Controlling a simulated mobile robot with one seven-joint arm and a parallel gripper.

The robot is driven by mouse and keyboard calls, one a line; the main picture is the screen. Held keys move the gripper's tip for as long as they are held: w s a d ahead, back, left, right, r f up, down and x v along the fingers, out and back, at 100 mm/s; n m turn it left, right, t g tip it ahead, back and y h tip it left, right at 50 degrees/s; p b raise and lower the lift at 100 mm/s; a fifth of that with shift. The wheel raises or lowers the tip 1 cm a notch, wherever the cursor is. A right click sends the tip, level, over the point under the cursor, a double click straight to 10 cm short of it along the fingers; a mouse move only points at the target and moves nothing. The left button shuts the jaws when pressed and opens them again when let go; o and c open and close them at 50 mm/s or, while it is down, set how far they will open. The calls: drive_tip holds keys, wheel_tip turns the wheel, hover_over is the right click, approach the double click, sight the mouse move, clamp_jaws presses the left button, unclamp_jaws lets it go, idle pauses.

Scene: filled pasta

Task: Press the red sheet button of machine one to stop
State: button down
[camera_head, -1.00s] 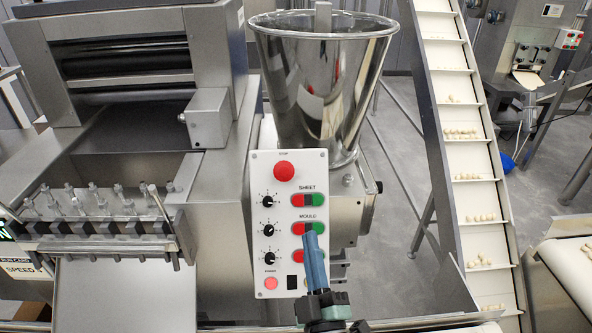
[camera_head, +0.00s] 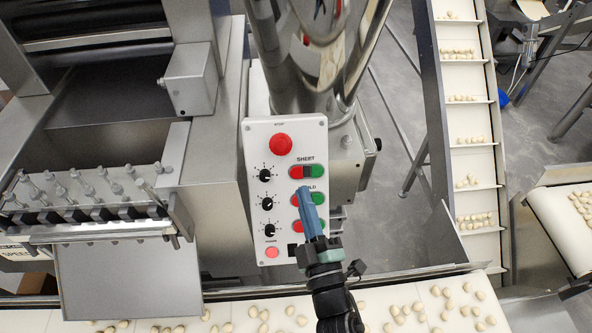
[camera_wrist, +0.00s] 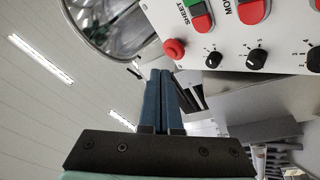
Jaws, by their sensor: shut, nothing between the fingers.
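The red sheet button (camera_head: 296,172) is the left half of the red and green pair under the SHEET label on the white control panel (camera_head: 254,150). It also shows near the top of the wrist view (camera_wrist: 202,22). My gripper (camera_head: 304,190) is shut and empty, and its blue fingers point up the panel. In the head view their tips lie just below the sheet button and cover part of the mould row. In the wrist view the fingertips (camera_wrist: 160,73) appear apart from the sheet button, below the round red stop button (camera_wrist: 174,48). I cannot tell whether they touch the panel.
The big red stop button (camera_head: 281,144) sits above the sheet row, with the green sheet button (camera_head: 313,171) to its right. Black knobs (camera_head: 266,203) line the panel's left side. A steel hopper (camera_head: 300,60) stands behind. A conveyor with pasta (camera_head: 430,305) runs below.

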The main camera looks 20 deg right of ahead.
sight(296, 167)
drive_tip(key=shift+w+d+f+b, duration=0.35)
drive_tip(key=shift+w+f+b, duration=0.45)
drive_tip(key=shift+w, duration=0.4)
drive_tip(key=shift+w+d+f+b, duration=0.35)
drive_tip(key=shift+w+f+b, duration=0.35)
drive_tip(key=shift+w+b, duration=0.35)
drive_tip(key=shift+w+d+f+b, duration=0.35)
drive_tip(key=shift+w+f+b, duration=0.4)
drive_tip(key=shift+w, duration=0.55)
drive_tip(key=shift+f, duration=0.1)
drive_tip(key=shift+w+d+f, duration=0.1)
drive_tip(key=shift+w, duration=0.25)
drive_tip(key=shift+w+f+b, duration=0.25)
drive_tip(key=shift+w+b, duration=0.05)
drive_tip(key=shift+b, duration=0.3)
drive_tip(key=shift+s+r, duration=0.1)
drive_tip(key=shift+s+r+p, duration=0.35)
drive_tip(key=shift+s+p, duration=0.25)
